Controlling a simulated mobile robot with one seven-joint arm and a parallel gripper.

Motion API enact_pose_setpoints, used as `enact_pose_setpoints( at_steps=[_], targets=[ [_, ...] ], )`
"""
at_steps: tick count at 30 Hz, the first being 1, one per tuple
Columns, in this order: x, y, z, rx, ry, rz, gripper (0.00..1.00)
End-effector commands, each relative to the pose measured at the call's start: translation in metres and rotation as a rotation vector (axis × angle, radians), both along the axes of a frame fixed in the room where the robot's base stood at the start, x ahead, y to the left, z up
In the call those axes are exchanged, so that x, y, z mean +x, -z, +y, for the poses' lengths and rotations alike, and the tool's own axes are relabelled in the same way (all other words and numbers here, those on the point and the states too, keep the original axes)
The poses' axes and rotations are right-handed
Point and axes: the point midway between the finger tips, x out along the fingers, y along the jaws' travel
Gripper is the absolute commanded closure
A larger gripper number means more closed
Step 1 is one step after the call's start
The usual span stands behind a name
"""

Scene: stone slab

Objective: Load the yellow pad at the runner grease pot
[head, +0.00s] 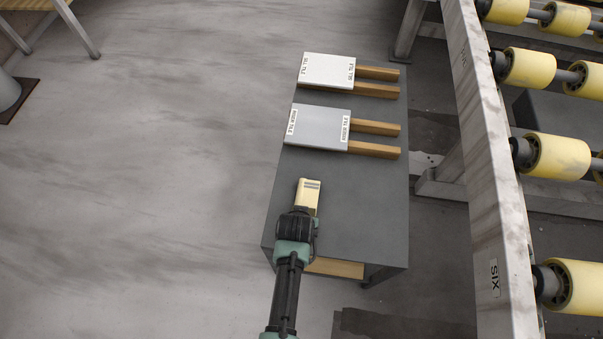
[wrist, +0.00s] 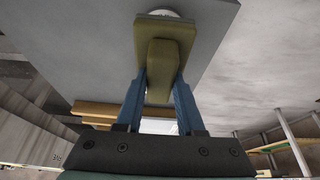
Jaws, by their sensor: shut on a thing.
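The yellow pad (wrist: 166,50) is between the blue fingers of my gripper (wrist: 158,95) in the wrist view, gripped by its narrower block-like part. In the head view, a pale yellow block with a small striped patch, which looks like the pad (head: 308,194), shows at the end of my gripper (head: 299,212), over the near part of the dark grey table. A white round rim (wrist: 168,14) peeks out behind the pad's far edge in the wrist view. It may be the grease pot, but most of it is hidden and I cannot tell whether the pad touches it.
A white labelled slab (head: 328,70) and a grey labelled slab (head: 317,127) lie on wooden bars at the back of the table (head: 355,200). A roller conveyor with a metal rail (head: 490,170) stands to the right.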

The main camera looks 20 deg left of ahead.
Motion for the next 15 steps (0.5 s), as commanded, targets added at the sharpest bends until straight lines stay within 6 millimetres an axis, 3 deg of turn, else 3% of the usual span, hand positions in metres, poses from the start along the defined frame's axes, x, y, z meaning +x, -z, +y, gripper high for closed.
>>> enact_pose_setpoints(
  at_steps=[7,15],
  targets=[
    [-0.001,-0.002,0.000,-0.001,0.000,0.002,1.00],
    [0.000,-0.025,0.000,0.000,0.000,0.001,1.00]
  ],
)
